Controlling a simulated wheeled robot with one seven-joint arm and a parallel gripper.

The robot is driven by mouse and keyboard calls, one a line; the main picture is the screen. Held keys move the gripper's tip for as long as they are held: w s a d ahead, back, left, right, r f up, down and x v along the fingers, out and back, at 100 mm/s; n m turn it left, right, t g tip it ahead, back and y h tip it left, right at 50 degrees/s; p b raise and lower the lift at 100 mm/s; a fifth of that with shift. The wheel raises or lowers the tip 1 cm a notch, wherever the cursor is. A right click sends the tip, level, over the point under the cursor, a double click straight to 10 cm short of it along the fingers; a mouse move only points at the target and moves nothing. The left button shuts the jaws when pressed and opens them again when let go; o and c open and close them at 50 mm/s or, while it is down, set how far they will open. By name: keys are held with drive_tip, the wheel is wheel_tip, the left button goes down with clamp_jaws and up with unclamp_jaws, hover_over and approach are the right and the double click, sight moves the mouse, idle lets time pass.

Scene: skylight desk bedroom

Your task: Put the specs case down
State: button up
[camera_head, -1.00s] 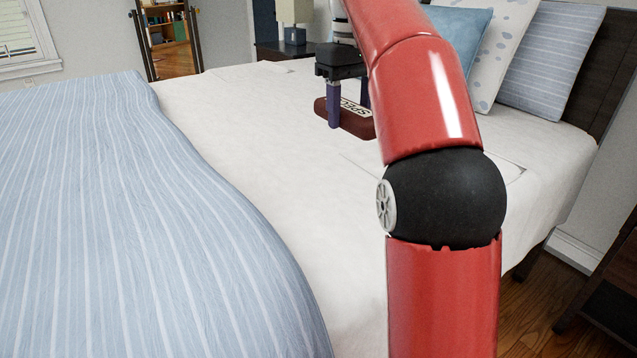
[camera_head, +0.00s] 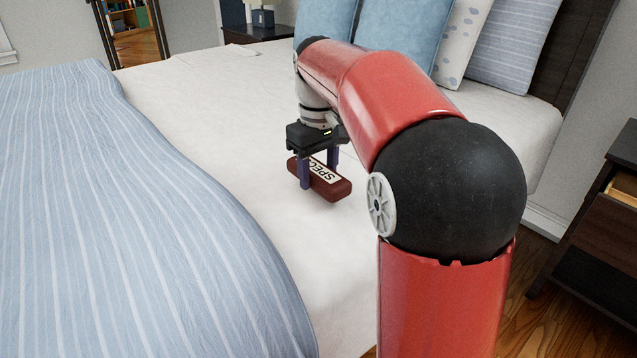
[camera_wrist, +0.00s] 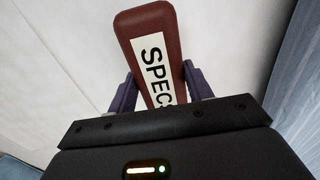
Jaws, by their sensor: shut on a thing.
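The specs case (camera_head: 330,186) is a dark red-brown, rounded oblong box with a white label reading "SPEC" and part of another letter. My gripper (camera_head: 319,178) is shut on the specs case, with one purple finger on each side of it. The head view shows the case low over the white bed sheet; I cannot tell whether it touches the sheet. In the wrist view the specs case (camera_wrist: 150,55) lies between the two fingers, its near end hidden by my gripper's body.
The white bed sheet (camera_head: 200,110) is bare around the case. A blue striped duvet (camera_head: 130,220) covers the left side of the bed. Pillows (camera_head: 400,35) stand at the headboard. A nightstand with an open drawer (camera_head: 605,225) is at the right.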

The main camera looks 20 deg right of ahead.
drive_tip(key=shift+f, duration=1.5)
drive_tip(key=o, duration=1)
drive_tip(key=shift+f, duration=0.1)
